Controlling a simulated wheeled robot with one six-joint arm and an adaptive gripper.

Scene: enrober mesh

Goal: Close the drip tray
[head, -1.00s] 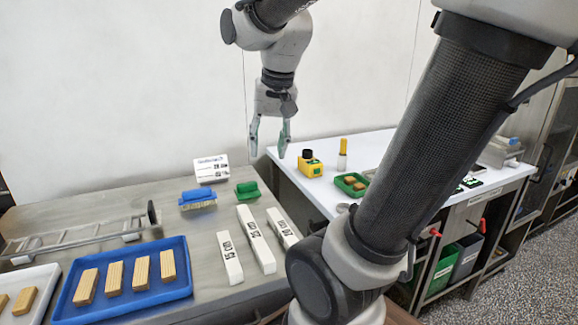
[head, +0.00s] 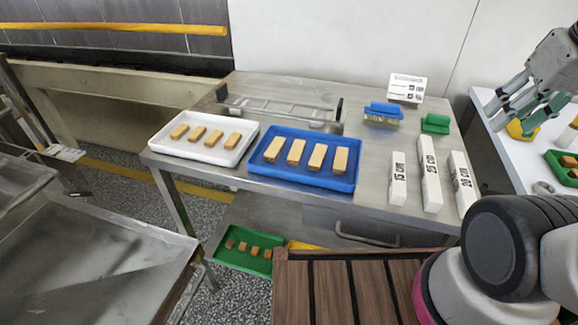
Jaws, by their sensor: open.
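A shallow grey metal tray (head: 105,262) with raised rims stands at the lower left in the head view, cut off by the frame edge. It looks like the drip tray, sticking out toward the floor in front of the steel table. How far it is pulled out I cannot tell. My gripper (head: 512,118) is at the right edge, over the white table, with its greenish fingers apart and nothing between them. It is far from the metal tray.
The steel table (head: 370,223) holds a white tray (head: 168,150) and a blue tray (head: 262,172) of bars, plus white labelled blocks (head: 431,178). A green tray (head: 225,259) sits low beneath it. A wooden slatted surface (head: 300,292) is in front. Speckled floor shows between.

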